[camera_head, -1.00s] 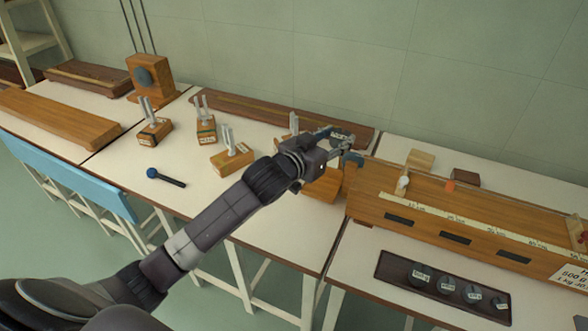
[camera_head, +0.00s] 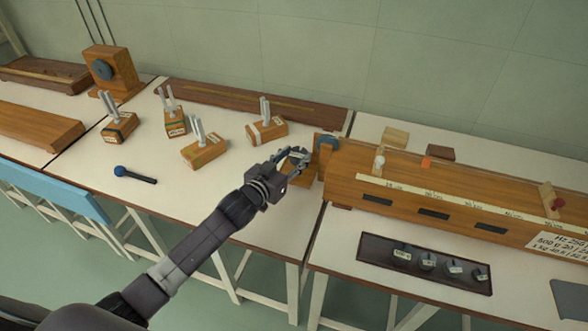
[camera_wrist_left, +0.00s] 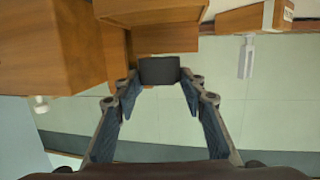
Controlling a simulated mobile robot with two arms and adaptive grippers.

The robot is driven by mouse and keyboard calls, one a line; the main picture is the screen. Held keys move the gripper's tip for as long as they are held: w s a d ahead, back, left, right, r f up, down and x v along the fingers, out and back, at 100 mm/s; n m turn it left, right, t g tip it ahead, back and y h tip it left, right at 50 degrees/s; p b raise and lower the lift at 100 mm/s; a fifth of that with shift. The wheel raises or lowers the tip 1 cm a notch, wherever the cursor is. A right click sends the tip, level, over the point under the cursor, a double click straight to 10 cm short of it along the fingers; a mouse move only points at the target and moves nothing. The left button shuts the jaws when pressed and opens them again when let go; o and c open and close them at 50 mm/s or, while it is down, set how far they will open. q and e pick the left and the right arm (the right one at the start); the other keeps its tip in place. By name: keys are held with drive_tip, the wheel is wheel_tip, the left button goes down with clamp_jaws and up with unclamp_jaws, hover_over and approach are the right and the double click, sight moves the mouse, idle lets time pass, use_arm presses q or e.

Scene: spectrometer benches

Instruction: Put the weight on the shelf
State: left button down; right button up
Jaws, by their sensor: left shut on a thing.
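My left gripper (camera_head: 299,156) is shut on a dark cylindrical weight (camera_wrist_left: 159,70). In the left wrist view the weight sits between the two fingertips, close to wooden surfaces. In the head view the fingers mostly hide it. A small orange wooden ledge (camera_head: 304,186), which looks like the shelf, is at the left end of the long wooden box (camera_head: 345,188), below and beside my gripper. I cannot tell whether the weight touches it. My right gripper is not in view.
A grey wheel (camera_head: 326,145) is on the box end, close right of my gripper. A dark tray (camera_head: 375,247) holds several weights at the front right. Wooden blocks with metal forks, such as one fork block (camera_head: 204,152), and a mallet (camera_head: 134,174) are on the left bench.

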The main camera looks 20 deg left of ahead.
use_arm(q)
wheel_tip(320, 180, down, 4)
drive_tip(key=shift+r, duration=0.1)
drive_tip(key=shift+f, duration=0.25)
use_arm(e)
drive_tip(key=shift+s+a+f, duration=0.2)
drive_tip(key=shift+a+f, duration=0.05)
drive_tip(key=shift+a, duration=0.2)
use_arm(q)
drive_tip(key=shift+f+b, duration=0.1)
drive_tip(key=shift+b, duration=0.2)
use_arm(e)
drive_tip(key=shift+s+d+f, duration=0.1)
use_arm(q)
drive_tip(key=c, duration=1.6)
unclamp_jaws()
drive_tip(key=shift+f, duration=0.2)
drive_tip(key=o, duration=0.4)
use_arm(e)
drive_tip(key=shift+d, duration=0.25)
use_arm(q)
drive_tip(key=shift+s+r, duration=0.1)
drive_tip(key=shift+r, duration=0.1)
